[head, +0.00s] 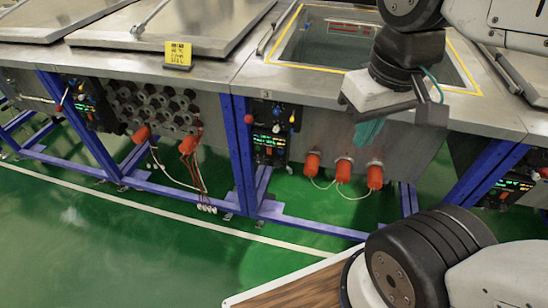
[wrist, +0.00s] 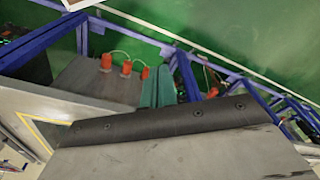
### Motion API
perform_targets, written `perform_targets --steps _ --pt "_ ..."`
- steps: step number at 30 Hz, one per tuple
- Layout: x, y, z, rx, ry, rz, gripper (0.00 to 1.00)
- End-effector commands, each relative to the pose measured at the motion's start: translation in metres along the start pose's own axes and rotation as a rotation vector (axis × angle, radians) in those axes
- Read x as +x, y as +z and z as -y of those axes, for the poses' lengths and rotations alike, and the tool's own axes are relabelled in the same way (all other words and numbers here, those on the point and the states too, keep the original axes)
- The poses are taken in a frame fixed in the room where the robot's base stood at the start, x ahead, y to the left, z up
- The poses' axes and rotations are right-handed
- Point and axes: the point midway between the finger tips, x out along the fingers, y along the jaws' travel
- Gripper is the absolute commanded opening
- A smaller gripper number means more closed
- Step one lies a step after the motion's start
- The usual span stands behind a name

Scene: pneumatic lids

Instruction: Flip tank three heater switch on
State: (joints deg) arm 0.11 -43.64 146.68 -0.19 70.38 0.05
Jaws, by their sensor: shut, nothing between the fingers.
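The control panel (head: 268,140) under the tank numbered 3 is a dark box with green and red digits and small coloured knobs on top. Its heater switch is too small to pick out, and its position cannot be told. My gripper (head: 368,132) is in front of the tank's grey front wall, right of the panel and apart from it, above the orange heater plugs. Its teal fingers are together and empty. In the wrist view the fingers (wrist: 157,88) point toward the floor side, and the panel is mostly hidden or unclear there.
Tank three (head: 330,45) is open with a yellow-edged rim. Several orange plugs (head: 344,167) with white cables stick out below it. Blue frame legs (head: 240,150) stand left of the panel. The green floor (head: 110,240) in front is clear.

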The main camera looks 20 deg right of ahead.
Motion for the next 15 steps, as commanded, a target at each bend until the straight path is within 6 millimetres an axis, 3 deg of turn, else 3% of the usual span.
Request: perform_targets --steps 8,15 --pt "0.008 -0.008 -0.007 -0.044 0.059 0.07 0.0" --pt "0.039 -0.044 -0.034 -0.24 0.307 0.308 0.0"
